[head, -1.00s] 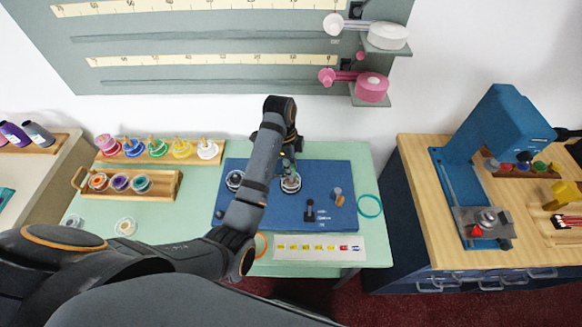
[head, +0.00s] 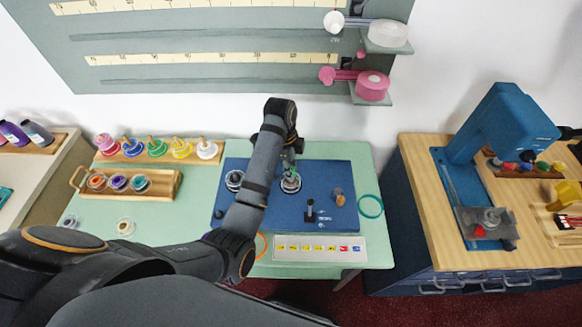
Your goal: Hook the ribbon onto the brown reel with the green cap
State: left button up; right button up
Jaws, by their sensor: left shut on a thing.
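My left gripper (head: 290,171) points down over the right-hand round reel (head: 291,187) on the blue board (head: 262,211). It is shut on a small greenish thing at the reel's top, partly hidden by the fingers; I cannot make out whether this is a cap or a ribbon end. A second round reel (head: 234,181), pale with a dark middle, sits on the board to the left, beside my forearm. The ribbon cannot be picked out clearly. My right gripper is not in view.
A rack holds several coloured reels (head: 157,149) at the back left; a wooden tray (head: 168,189) is in front. A black post (head: 310,212) and brown cylinder (head: 339,196) stand on the board. A teal ring (head: 370,206) and colour card (head: 295,250) lie nearby.

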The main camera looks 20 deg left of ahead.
pick_arm(q)
jog(key=shift+f, duration=1)
jog(key=o, duration=0.8)
notch_tip(320, 180, up, 7)
jog(key=p, duration=0.9)
jog(key=shift+r, duration=0.15)
